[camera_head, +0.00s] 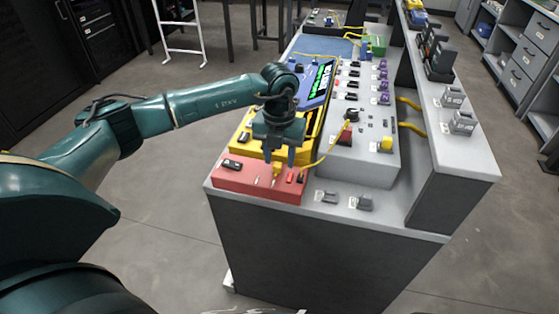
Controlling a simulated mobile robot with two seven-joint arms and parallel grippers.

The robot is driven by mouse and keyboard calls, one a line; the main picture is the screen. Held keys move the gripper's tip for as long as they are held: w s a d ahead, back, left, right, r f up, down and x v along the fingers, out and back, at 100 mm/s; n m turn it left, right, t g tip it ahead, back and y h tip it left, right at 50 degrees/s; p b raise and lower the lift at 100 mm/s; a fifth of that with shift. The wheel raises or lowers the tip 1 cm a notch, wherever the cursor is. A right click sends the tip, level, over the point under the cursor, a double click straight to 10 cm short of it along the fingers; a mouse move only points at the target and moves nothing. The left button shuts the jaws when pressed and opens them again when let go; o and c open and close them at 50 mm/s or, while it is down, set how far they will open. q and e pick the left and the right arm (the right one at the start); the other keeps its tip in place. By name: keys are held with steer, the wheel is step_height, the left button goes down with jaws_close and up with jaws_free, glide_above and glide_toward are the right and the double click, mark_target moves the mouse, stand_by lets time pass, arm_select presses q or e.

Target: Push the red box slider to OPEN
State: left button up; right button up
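The red box (245,188) lies at the near left corner of the bench top. It has a black part (232,164) on its left and small red parts (290,177) on its right. I cannot tell which part is the slider or where it stands. My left gripper (280,160) points down over the back edge of the red box, right of its middle. Its two fingers are apart with nothing seen between them. Contact with the box cannot be told. My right gripper is out of view.
A yellow box (241,143) sits right behind the red one, with a blue device (316,92) beyond. A grey panel (365,140) with several connectors and yellow cables stands to the right. Small grey parts (360,203) lie near the front edge.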

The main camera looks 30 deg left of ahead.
mark_target(280, 165)
arm_select(q)
step_height(280, 165, up, 11)
steer(key=shift+r+b, duration=0.15)
steer(key=shift+b, duration=0.2)
stand_by(0.3)
